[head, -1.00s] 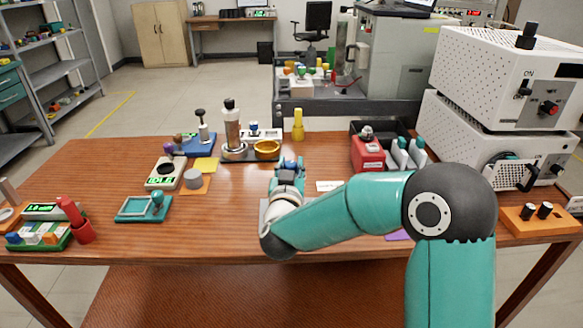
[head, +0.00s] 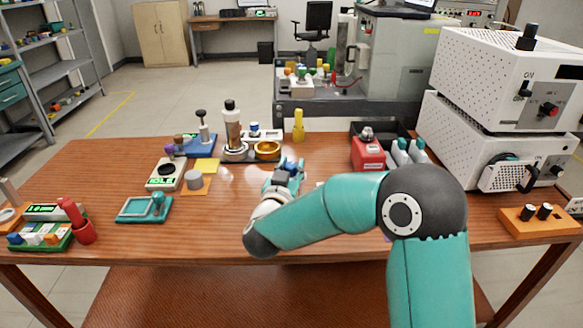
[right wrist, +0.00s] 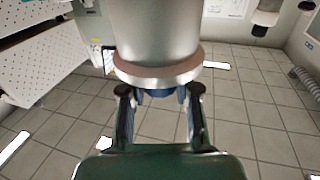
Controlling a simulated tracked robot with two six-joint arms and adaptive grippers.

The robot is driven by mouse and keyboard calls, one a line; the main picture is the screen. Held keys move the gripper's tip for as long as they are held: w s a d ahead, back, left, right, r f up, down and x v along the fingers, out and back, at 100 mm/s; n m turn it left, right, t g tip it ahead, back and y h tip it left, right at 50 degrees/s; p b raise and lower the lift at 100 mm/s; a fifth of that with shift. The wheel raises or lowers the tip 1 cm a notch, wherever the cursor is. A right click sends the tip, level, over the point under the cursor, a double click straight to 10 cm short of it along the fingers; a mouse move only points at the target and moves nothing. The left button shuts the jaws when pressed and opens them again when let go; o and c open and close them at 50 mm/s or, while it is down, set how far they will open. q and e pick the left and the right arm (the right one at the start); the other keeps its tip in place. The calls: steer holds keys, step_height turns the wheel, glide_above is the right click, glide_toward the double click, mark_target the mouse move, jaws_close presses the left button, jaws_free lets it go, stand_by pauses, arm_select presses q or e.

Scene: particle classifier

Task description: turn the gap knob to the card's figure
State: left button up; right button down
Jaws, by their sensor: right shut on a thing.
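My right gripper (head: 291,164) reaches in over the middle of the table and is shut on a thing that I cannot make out. The right wrist view shows its two fingers (right wrist: 159,93) with a blue part between them. A grey metal cylinder with a brownish ring (right wrist: 158,50) fills the top middle of that view, in front of the fingertips. I cannot clearly pick out the gap knob or read a figure on a card. My right forearm hides part of the table. My left gripper is out of view.
A column with a black top (head: 231,128) stands left of my right gripper, beside a yellow ring (head: 267,149). A red block (head: 367,153) stands to the right. Two black knobs sit on an orange block (head: 515,222) at the far right.

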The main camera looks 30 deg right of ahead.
steer(key=c, duration=0.8)
jaws_free()
steer(key=shift+s+a, duration=0.1)
steer(key=v, duration=1.1)
steer(key=shift+s+a, duration=0.2)
steer(key=shift+s, duration=0.1)
